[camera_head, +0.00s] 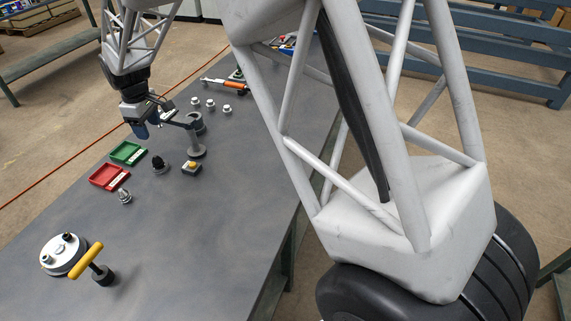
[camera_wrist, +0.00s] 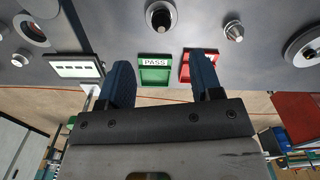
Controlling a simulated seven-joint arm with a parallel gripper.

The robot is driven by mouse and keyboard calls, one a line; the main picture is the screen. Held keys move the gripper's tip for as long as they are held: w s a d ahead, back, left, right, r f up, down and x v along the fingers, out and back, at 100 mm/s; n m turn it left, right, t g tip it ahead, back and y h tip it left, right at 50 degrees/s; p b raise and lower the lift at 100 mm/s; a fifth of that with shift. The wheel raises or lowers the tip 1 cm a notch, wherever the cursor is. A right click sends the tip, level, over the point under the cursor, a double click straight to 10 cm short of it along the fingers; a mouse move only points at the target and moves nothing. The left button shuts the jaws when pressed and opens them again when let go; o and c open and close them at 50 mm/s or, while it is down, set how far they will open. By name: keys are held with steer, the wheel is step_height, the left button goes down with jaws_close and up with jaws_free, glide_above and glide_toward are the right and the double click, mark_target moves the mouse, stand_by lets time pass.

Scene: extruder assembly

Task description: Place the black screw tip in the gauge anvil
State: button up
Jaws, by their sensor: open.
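The black screw tip (camera_head: 160,165) stands upright on the table beside the green tray in the head view. It also shows at the top of the wrist view (camera_wrist: 160,16). My gripper (camera_head: 145,129) is open and empty, past the green tray from the black tip. In the wrist view its two blue fingers (camera_wrist: 163,60) are spread well apart, with the tip beyond them. A white readout panel (camera_wrist: 76,69) shows left of the fingers. I cannot clearly tell which part is the anvil.
A green PASS tray (camera_head: 128,153) and a red tray (camera_head: 109,177) lie nearby. A white disc (camera_head: 63,255) and yellow-handled tool (camera_head: 86,261) are at front left.

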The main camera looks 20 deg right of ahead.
steer(key=s+d+r+m+t, duration=0.1)
steer(key=s+d+r+m, duration=0.2)
steer(key=s+d+r, duration=0.45)
steer(key=s+d+r+m, duration=0.35)
steer(key=s+d, duration=0.45)
steer(key=s, duration=0.3)
steer(key=s+d+m, duration=0.2)
steer(key=s+d, duration=0.2)
steer(key=s, duration=0.7)
steer(key=s+d+m+t, duration=0.1)
steer(key=s+d+m, duration=0.2)
steer(key=s, duration=0.9)
steer(key=shift+s+d, duration=0.25)
steer(key=shift+d, duration=1)
